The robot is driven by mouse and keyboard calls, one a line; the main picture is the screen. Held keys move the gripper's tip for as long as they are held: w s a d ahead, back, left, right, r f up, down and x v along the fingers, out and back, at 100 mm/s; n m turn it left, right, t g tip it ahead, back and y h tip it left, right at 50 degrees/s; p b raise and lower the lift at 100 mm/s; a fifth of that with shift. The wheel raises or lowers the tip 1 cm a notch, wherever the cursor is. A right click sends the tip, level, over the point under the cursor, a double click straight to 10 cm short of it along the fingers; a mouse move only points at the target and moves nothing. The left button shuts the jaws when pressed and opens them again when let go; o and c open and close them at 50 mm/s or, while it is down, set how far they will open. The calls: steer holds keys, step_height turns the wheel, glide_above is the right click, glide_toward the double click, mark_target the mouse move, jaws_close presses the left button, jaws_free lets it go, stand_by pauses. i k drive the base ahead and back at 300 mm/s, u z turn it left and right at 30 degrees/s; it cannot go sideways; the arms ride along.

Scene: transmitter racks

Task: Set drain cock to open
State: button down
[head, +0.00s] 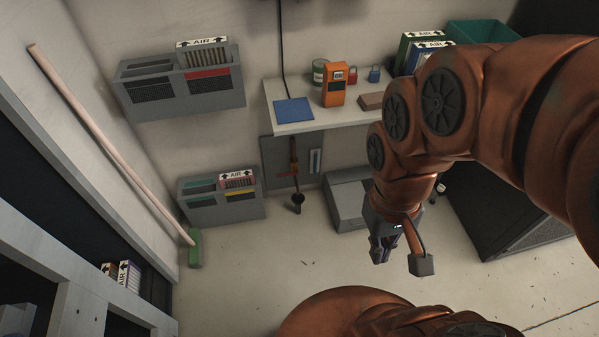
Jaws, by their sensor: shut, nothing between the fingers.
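A brownish vertical pipe with what looks like the drain cock (295,172) stands against a grey panel (270,158) on the back wall, below the shelf. A small reddish lever seems to stick out to its left, and a dark round piece (298,200) sits at its lower end. The lever is too small to tell its exact setting. My gripper (381,257) hangs over the floor to the right of the cock and nearer to me, pointing down. It is shut and empty, apart from the cock.
A white shelf (330,118) above the cock holds an orange device (339,86) and a blue mat (294,111). A grey box (346,203) stands right of the cock. Wall bins (222,208) are to its left, with a broom (110,140) beyond. The middle floor is clear.

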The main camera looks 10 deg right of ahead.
mark_target(288, 174)
steer(key=i, duration=0.4)
steer(key=k, duration=0.65)
steer(key=u, duration=0.25)
steer(key=i, duration=1.2)
steer(key=z, duration=0.25)
